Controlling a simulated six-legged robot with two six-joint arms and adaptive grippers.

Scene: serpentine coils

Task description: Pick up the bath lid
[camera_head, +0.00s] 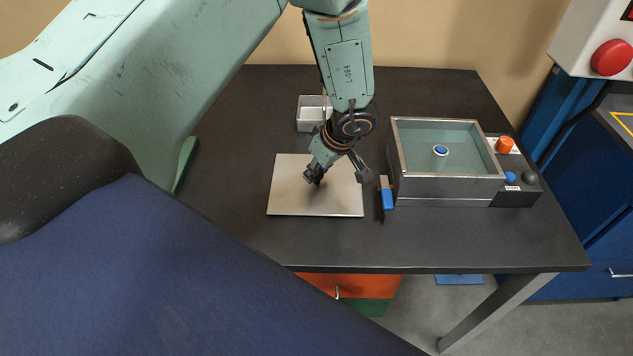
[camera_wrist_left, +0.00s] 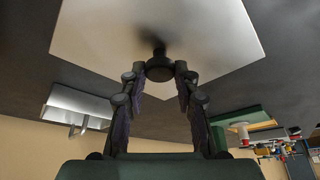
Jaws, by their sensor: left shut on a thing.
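The bath lid (camera_head: 290,197) is a flat pale metal plate near the middle of the dark table, left of the bath. It fills the top of the left wrist view (camera_wrist_left: 100,30), with its black round knob (camera_wrist_left: 159,70) in the centre. My left gripper (camera_head: 325,172) reaches down over the plate. In the left wrist view its fingers (camera_wrist_left: 160,78) close around the knob. I cannot tell whether the lid touches the table. The open bath (camera_head: 440,197) holds clear liquid and a blue and white round piece (camera_head: 440,150). My right gripper is not in view.
A blue-handled tool (camera_head: 387,198) lies between lid and bath. A control panel (camera_head: 517,195) with orange, blue and black knobs adjoins the bath. The table's front left is clear.

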